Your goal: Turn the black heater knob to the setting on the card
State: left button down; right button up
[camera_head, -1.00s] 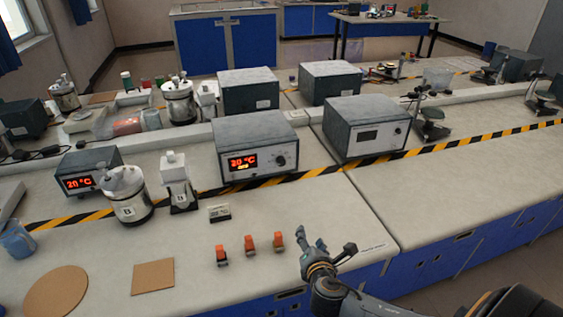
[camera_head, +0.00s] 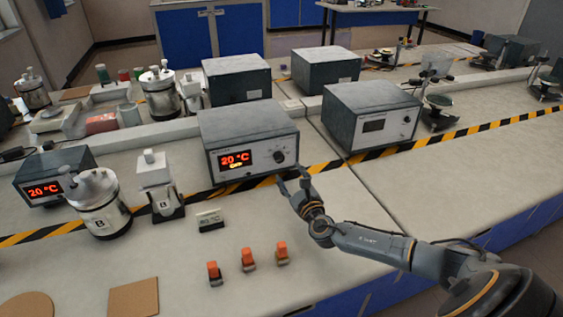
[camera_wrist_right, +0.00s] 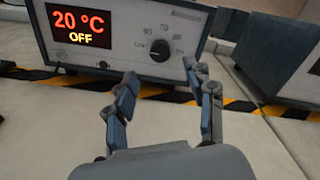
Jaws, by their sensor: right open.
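The black knob (camera_head: 279,157) sits on the front of a grey heater box (camera_head: 250,127), right of its display (camera_head: 236,160). In the right wrist view, the knob (camera_wrist_right: 160,50) lies ahead between my fingertips, and the display (camera_wrist_right: 78,26) reads 20 °C and OFF. My right gripper (camera_head: 291,184) is open just in front of and below the knob, apart from it. It also shows open and empty in the wrist view (camera_wrist_right: 160,75). A small card (camera_head: 209,220) stands on the bench left of it; its text ends in °C, but the number is too blurred to read. My left gripper is not in view.
Several orange-topped items (camera_head: 248,259) stand near the bench front. A white bottle (camera_head: 160,183) and a metal vessel (camera_head: 100,203) marked B stand left of the heater. A second heater box (camera_head: 372,113) stands right. Black-yellow tape (camera_head: 420,142) runs along the bench.

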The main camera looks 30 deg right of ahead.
aim_at(280, 159)
jog(key=x, duration=0.6)
jog(key=shift+w+f, duration=0.2)
jog(key=shift+w, duration=0.05)
jog(key=shift+w+d+b, duration=0.15)
jog(key=shift+w+b, duration=0.15)
jog(key=shift+w, duration=0.25)
jog(key=shift+c, duration=0.6)
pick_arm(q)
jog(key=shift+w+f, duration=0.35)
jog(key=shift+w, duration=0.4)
pick_arm(e)
grip_shut()
